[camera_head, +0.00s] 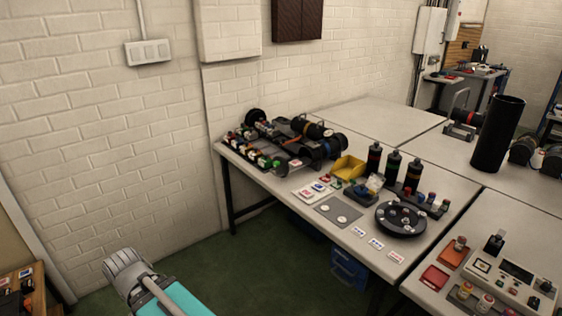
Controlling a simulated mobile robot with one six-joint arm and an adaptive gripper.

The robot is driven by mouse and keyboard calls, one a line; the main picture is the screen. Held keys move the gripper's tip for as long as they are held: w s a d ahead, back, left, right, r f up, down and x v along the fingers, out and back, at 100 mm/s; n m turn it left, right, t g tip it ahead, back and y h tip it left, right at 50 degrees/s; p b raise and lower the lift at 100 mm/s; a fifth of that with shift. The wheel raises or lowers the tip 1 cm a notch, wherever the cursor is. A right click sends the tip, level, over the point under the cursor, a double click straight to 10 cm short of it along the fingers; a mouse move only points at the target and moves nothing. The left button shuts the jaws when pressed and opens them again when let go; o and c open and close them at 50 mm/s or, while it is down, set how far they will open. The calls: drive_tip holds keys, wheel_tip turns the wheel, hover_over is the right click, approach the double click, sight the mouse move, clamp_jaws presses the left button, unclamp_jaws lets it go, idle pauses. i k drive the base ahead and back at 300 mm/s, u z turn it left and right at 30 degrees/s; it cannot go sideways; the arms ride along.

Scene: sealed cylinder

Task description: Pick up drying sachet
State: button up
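A small pale packet (374,184), which looks like the drying sachet, is on the table among the parts. It sits at a dark holder (359,196), right of a yellow bin (349,167) and in front of the dark cylinders. It is too small to read any marking. Small flat white and red packets or cards (307,192) lie left of it, and I cannot tell whether one of them is a sachet. A grey ribbed part and a teal part, likely of my own arm, show at the lower left. My gripper's fingers are not visible.
The long white table (260,181) stands against the brick wall. Black upright cylinders (392,170), a round black tray (401,219), a grey mat (338,211) and cards crowd it. A control box (510,278) and red trays (435,277) are at right. Green floor is free in front.

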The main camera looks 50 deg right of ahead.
sight(296, 163)
drive_tip(key=z, duration=0.45)
drive_tip(key=i, duration=0.95)
drive_tip(key=z, duration=0.7)
drive_tip(key=k, duration=0.95)
drive_tip(key=z, duration=0.15)
drive_tip(key=i, duration=0.65)
drive_tip(key=u, duration=0.05)
